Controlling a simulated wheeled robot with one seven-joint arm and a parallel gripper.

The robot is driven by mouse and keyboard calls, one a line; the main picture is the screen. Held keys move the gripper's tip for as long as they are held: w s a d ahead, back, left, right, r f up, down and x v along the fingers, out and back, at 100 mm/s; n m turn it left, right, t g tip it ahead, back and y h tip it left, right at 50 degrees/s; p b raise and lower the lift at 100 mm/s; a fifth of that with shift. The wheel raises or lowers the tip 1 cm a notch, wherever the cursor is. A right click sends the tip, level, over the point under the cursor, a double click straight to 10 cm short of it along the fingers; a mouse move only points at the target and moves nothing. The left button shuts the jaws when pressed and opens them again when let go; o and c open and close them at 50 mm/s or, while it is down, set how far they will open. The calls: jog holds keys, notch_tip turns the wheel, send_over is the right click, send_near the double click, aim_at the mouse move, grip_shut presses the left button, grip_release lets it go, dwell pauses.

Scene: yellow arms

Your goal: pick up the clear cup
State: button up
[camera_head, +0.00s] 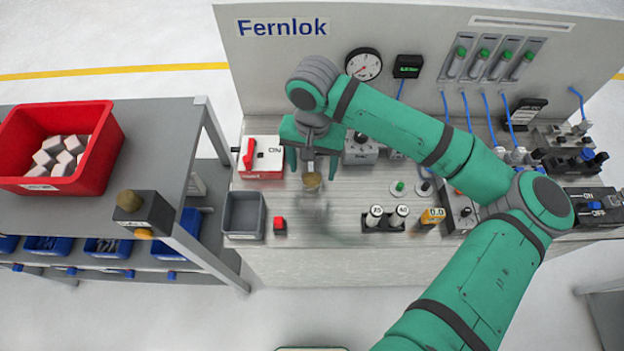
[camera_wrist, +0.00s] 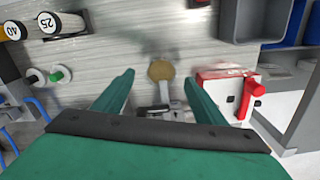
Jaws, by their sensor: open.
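A small round thing with a tan face (camera_head: 312,181) shows just below my gripper in the head view; it appears to be the clear cup, though its see-through walls are hard to make out. In the wrist view the tan disc (camera_wrist: 160,70) lies between and slightly beyond my fingertips, touching neither finger. My gripper (camera_head: 311,168) is open above the left part of the bench, pointing down. Its two green fingers (camera_wrist: 159,76) are spread wide in the wrist view. Whether the cup rests on the bench is unclear.
A red-and-white switch box (camera_head: 262,157) stands close left of my gripper.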

aim_at(312, 178)
jog(key=shift+f, duration=2.65)
jog(key=shift+a, duration=0.1)
jog(key=shift+c, duration=0.6)
jog(key=c, duration=1)
